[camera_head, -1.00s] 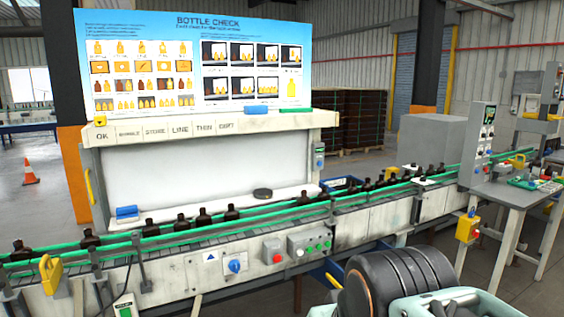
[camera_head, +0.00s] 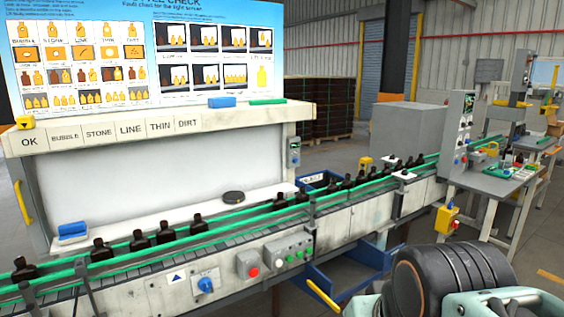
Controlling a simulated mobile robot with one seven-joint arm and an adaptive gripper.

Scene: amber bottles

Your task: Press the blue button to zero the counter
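A small grey box with a display (camera_head: 294,152) is fixed to the right post of the inspection screen, above the conveyor. It may be the counter, but its buttons are too small to tell apart. A blue round knob (camera_head: 205,285) sits on a white plate on the conveyor's front side. No button clearly readable as a blue push button shows. My arm shows at the bottom right, but my gripper's fingertips are not in view.
Amber bottles (camera_head: 167,232) stand in a row on the conveyor between green rails (camera_head: 235,217). A blue bin (camera_head: 350,262) is below the belt. A yellow box with a red button (camera_head: 446,219) hangs on the right. A side table (camera_head: 490,178) stands beyond it.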

